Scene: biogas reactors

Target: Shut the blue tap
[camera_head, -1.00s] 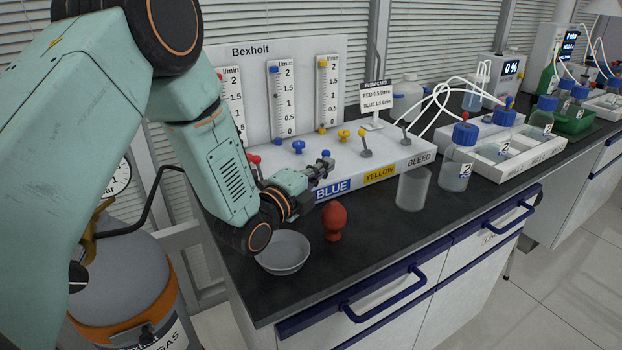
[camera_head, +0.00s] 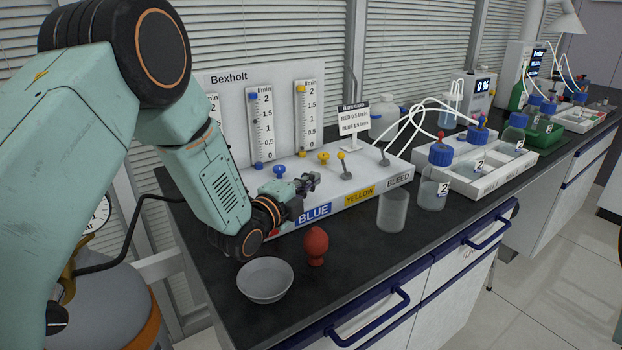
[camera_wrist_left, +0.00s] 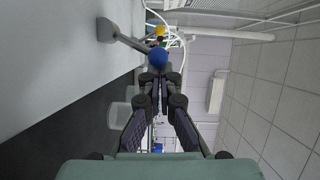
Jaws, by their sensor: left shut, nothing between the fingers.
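The blue tap is a grey lever with a blue ball end (camera_wrist_left: 157,58) in the left wrist view. Its lever runs from a round grey base on the white panel, on the left of that view. The ball is just beyond my left fingertips and overlaps them in the picture; I cannot tell whether they touch. My left gripper (camera_head: 308,183) is shut and empty, over the panel above the BLUE label (camera_head: 315,212). It also shows in the wrist view (camera_wrist_left: 155,80). In the head view the gripper hides the blue lever. My right gripper is out of view.
The yellow lever (camera_head: 344,167) and bleed lever (camera_head: 384,157) stand to the right. A blue knob (camera_head: 279,171) is just behind my gripper. A bowl (camera_head: 265,280), a red object (camera_head: 316,245) and a clear beaker (camera_head: 392,211) stand on the bench in front.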

